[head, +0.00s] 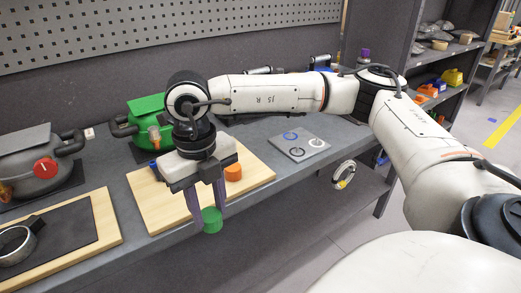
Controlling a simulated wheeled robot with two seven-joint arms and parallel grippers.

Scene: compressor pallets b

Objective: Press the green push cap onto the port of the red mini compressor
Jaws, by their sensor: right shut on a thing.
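The green push cap (212,221) is held between the purple fingers of my right gripper (207,208), in front of the wooden board's front edge in the picture. A grey compressor (35,162) with a red knob (45,167) stands at the left on a dark mat. A green compressor (147,105) stands behind my right gripper, partly hidden by my arm. I see no red-bodied compressor, and I cannot make out a matching port. My left gripper is not in view.
A wooden board (160,210) lies under my right gripper with an orange piece (233,172) on it. Another board (104,220) at the left holds a dark mat and a metal ring clamp (16,243). A grey plate (301,149) with rings lies to the right. A pegboard wall stands behind.

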